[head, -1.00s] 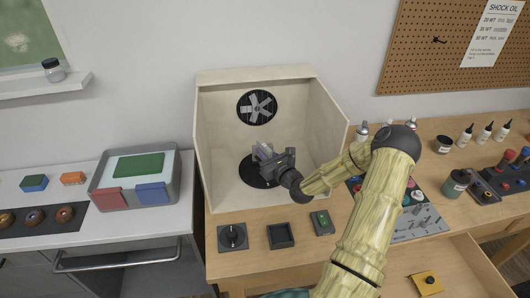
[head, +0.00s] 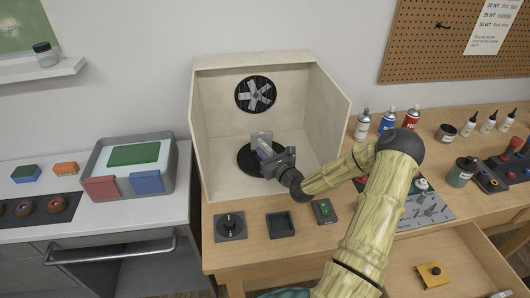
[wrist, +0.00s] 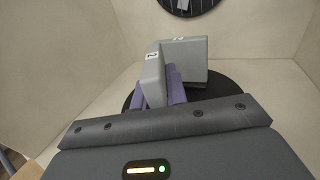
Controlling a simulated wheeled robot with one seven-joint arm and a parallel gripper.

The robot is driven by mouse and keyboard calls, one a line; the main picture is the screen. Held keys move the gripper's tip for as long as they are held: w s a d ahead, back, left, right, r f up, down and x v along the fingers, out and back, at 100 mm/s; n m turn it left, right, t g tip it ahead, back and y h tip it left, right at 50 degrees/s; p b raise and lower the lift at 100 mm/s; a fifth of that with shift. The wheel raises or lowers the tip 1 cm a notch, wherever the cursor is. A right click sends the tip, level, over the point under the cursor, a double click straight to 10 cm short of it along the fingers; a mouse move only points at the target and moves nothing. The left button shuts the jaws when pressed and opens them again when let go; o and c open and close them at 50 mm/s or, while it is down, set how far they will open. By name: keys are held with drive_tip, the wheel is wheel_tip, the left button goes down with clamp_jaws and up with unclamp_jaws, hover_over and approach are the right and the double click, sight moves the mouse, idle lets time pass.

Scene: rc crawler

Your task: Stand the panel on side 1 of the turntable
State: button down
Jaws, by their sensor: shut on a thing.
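The black round turntable (head: 245,166) lies on the floor of the pale booth; its dark disc also shows in the wrist view (wrist: 229,92). My gripper (head: 268,153) is over the turntable, its purple fingers (wrist: 172,88) shut on a thin grey panel (wrist: 153,78). The panel is upright, seen nearly edge-on, with a small dark mark on a white label near its top. A wider grey upright piece (wrist: 190,58) stands right behind it; I cannot tell whether the two touch. My fingers hide the panel's lower edge, so its contact with the turntable is unclear.
The booth's side walls (head: 327,125) close in on both sides, with a fan (head: 256,95) in the back wall. A dial box (head: 230,226), a square tray (head: 280,235) and a green-switch box (head: 324,212) sit in front. Spray cans (head: 387,121) stand to the right.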

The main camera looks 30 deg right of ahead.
drive_tip(key=shift+f, duration=0.55)
drive_tip(key=c, duration=1.3)
unclamp_jaws()
drive_tip(key=shift+s, duration=0.1)
drive_tip(key=s+b, duration=0.1)
drive_tip(key=s, duration=0.4)
drive_tip(key=s+d+b, duration=0.1)
drive_tip(key=s, duration=0.5)
drive_tip(key=s+d+b, duration=0.1)
drive_tip(key=s, duration=0.5)
